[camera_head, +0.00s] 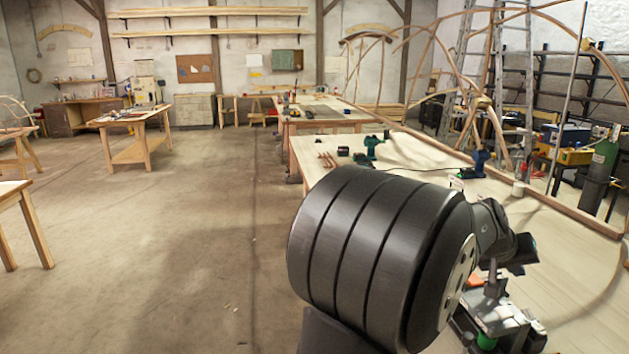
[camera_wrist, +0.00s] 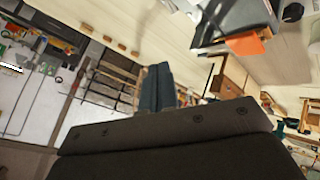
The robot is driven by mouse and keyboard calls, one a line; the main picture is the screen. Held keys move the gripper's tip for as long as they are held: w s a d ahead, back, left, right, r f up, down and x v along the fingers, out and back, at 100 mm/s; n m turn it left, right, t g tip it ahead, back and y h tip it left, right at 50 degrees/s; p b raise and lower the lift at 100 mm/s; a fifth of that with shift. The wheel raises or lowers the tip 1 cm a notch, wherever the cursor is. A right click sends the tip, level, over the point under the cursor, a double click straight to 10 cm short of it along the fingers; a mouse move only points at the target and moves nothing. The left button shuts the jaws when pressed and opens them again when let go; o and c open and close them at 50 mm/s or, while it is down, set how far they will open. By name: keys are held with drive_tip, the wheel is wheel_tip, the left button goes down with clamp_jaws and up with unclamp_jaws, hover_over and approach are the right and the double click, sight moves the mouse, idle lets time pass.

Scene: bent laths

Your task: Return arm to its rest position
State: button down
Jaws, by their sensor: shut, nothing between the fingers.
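My gripper (camera_wrist: 158,70) shows in the wrist view as two dark fingers side by side, pressed together with nothing between them. They point out past the broad dark gripper body, clear of any object. In the head view, my large black arm link fills the lower middle and right, over the near side of the long pale workbench (camera_head: 424,162). My arm hides part of the bench, and I cannot make out the fingertips in this view.
A green drill (camera_head: 371,147) and a blue tool (camera_head: 479,163) stand on the bench, with a white cup (camera_head: 518,188) farther right. Bent wooden laths arch over its far side.

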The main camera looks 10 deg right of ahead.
idle(0.4)
drive_tip(key=shift+f, duration=2.4)
drive_tip(key=s+d+r+n+t+y, duration=0.1)
drive_tip(key=s+r+n+t+y, duration=0.1)
drive_tip(key=s+r+n+y, duration=0.4)
drive_tip(key=shift+s+r+y, duration=0.65)
drive_tip(key=shift+r+y, duration=0.65)
drive_tip(key=shift+r, duration=0.7)
